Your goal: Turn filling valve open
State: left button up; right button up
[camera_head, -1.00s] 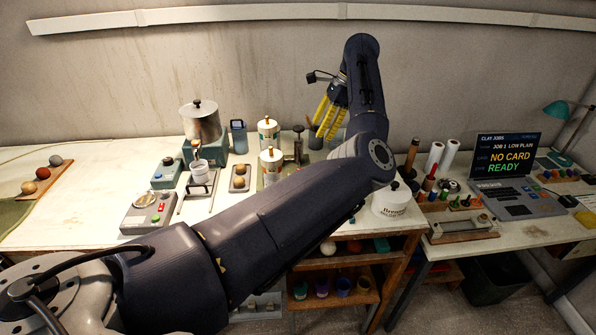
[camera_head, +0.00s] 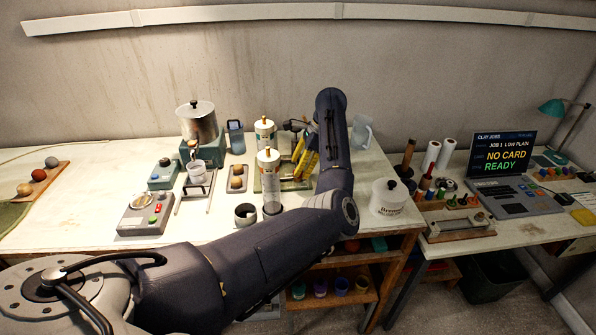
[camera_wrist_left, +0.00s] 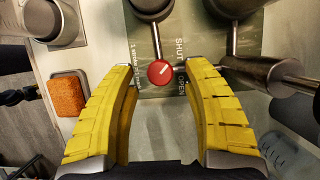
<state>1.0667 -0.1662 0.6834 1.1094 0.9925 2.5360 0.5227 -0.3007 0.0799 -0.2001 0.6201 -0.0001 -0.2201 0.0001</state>
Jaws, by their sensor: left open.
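The filling valve shows in the left wrist view as a round red knob (camera_wrist_left: 160,72) with a short white mark. It sits by a grey-green plate (camera_wrist_left: 148,50) lettered SHUT and OPEN; I cannot tell clearly which word the mark faces. My left gripper (camera_wrist_left: 160,68) is open, its yellow fingers on either side of the knob with gaps to both. Whether the tips are level with the knob is hard to tell. In the head view the left gripper (camera_head: 302,160) is over the plate's right side and the knob is hidden. My right gripper is not in view.
White canisters (camera_head: 269,180) stand just left of the gripper. Metal cylinders (camera_wrist_left: 275,72) crowd the plate in the wrist view. A dark cup (camera_head: 245,214) stands in front, a clear jug (camera_head: 361,132) behind right, and a white lidded pot (camera_head: 388,198) to the right.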

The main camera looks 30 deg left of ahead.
pick_arm(q)
jog(key=shift+x, duration=1)
jog(key=shift+c, duration=0.2)
grip_shut()
